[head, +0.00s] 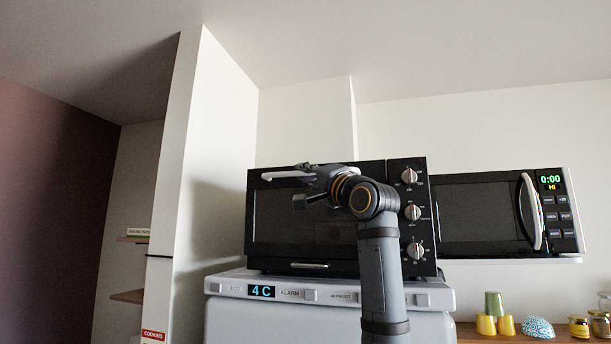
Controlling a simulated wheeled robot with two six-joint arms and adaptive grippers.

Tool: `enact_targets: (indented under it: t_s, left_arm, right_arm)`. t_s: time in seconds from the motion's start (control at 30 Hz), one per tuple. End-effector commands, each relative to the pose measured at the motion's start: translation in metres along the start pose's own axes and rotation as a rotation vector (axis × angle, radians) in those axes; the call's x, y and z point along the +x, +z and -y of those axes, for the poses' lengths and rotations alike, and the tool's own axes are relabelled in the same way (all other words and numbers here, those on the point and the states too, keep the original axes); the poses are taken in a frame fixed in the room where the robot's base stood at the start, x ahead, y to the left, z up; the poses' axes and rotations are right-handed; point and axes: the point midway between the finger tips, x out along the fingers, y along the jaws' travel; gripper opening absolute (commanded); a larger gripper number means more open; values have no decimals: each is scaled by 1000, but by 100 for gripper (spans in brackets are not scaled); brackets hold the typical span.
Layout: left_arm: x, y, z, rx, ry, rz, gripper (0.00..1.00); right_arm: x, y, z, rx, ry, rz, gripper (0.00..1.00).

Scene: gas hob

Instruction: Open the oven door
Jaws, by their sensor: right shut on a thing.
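The black oven (275,220) sits on top of a white appliance, its dark front door (285,230) facing me and looking shut. A pale horizontal handle (285,175) runs along the top of the door. My right gripper (312,179) is at the handle, shut on it. The gripper and wrist hide the right part of the handle and some of the door. Three round knobs (412,212) line the oven's right panel. My left gripper is not in view.
The white appliance (236,289) below shows "4 C". A black microwave (480,213) is on the wall at right. Cups (486,325), a patterned bowl (538,327) and jars (580,326) stand on a wooden surface at lower right. A white wall panel (190,160) rises at left.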

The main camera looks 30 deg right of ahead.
Motion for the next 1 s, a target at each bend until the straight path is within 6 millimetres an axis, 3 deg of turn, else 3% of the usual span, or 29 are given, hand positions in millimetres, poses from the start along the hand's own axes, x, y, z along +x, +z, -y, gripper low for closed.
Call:
enact_targets:
  t_s: [0.27,0.63,1.0]
  left_arm:
    - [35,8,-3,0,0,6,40]
    - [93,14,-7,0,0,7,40]
    - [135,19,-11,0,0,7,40]
  right_arm:
    - [-23,23,0,-99,-98,1,0]
    - [-71,71,2,-340,-339,-1,0]
    - [-117,116,-17,-582,-582,1,0]
